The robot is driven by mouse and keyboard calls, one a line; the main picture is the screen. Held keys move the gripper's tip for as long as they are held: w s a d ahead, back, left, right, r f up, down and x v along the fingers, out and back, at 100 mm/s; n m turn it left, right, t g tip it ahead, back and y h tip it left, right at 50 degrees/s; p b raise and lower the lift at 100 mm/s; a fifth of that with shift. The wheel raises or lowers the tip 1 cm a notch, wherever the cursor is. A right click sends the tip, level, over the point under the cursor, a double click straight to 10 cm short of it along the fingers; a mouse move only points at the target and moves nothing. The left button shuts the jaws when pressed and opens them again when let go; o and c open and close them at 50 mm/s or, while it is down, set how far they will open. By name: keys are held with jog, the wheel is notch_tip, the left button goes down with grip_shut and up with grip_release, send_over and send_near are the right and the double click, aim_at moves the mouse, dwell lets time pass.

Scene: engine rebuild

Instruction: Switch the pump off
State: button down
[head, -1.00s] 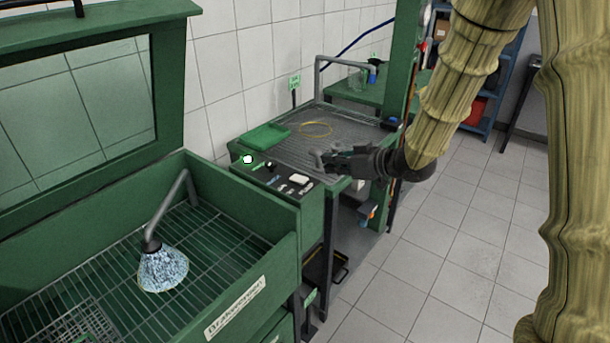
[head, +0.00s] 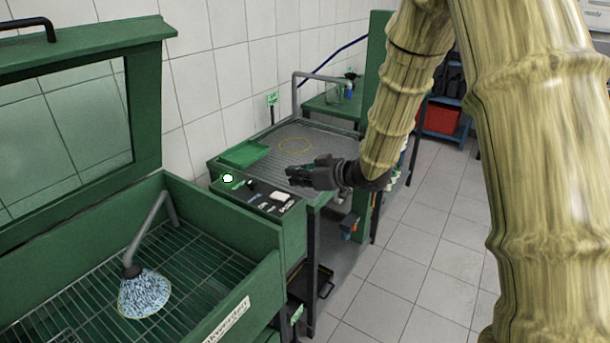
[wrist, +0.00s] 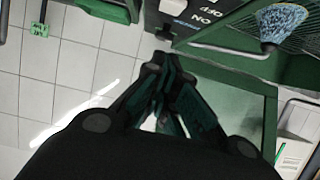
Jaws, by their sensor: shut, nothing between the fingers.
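The control panel (head: 250,205) is a dark top on a green box beside the wash cabinet. A lit white-green lamp (head: 228,178) sits at its left end. A white rocker-like switch (head: 281,196) sits near its right end. In the wrist view, the panel's ON and OFF labels (wrist: 207,15) show at the top, and a white piece (wrist: 173,6) is cut by the edge. My gripper (head: 290,174) is shut and empty, just behind and above the panel's right end, apart from the switch. It also shows in the wrist view (wrist: 160,65), below the labels.
The green wash cabinet (head: 215,262) has a bent nozzle (head: 150,235) with a blue-white spray-like cone (head: 145,294) below it. A green post (head: 374,75) stands behind my arm. Tiled floor is open at right.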

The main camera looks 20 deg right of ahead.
aim_at(285, 198)
jog(key=x, duration=0.4)
jog(key=shift+p, duration=0.35)
notch_tip(285, 198, down, 3)
jog(key=shift+w+a+r+p, duration=0.15)
jog(key=shift+r+p, duration=0.05)
jog(key=shift+p, duration=0.1)
jog(key=shift+f, duration=0.8)
